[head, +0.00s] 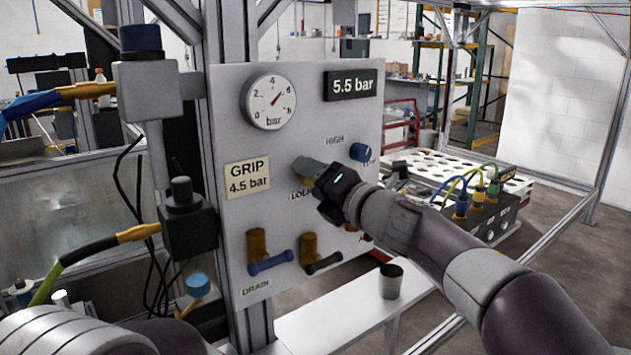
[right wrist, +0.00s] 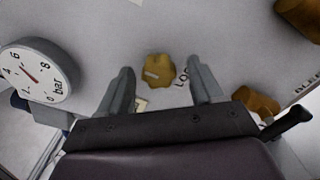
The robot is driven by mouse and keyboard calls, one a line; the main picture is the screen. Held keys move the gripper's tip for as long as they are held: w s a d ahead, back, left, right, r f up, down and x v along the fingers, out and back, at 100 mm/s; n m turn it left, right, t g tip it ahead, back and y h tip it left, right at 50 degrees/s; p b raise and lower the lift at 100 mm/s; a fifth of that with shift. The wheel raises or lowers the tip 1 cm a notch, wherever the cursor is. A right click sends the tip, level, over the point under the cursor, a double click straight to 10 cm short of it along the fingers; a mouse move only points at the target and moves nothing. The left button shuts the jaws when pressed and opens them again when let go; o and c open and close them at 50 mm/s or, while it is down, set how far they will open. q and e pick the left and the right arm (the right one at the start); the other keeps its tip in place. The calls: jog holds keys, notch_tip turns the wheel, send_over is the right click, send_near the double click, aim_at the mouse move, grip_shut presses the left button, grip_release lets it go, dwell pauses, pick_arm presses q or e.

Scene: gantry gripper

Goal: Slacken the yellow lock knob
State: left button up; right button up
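The yellow lock knob (right wrist: 158,70) shows in the right wrist view on the grey panel, next to a partly hidden label. In the head view my gripper covers it, above the partly covered label. My right gripper (right wrist: 162,69) is open, with one finger on each side of the knob and a visible gap on both sides. In the head view the right gripper (head: 307,168) is at the middle of the panel (head: 230,210), coming in from the right. An arm link of mine shows at the lower left, but the left gripper is not visible.
A pressure gauge (head: 270,101), a 5.5 bar display (head: 351,85) and a GRIP 4.5 bar sign (head: 248,176) are on the panel. A blue knob (head: 362,152) is up and right of my gripper. Drain valve handles (head: 270,263) stick out below. A dark cup (head: 390,281) stands on the white shelf.

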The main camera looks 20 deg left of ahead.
jog(key=b+v, duration=0.2)
jog(key=v, duration=1)
jog(key=shift+s+d, duration=0.25)
jog(key=shift+s, duration=0.05)
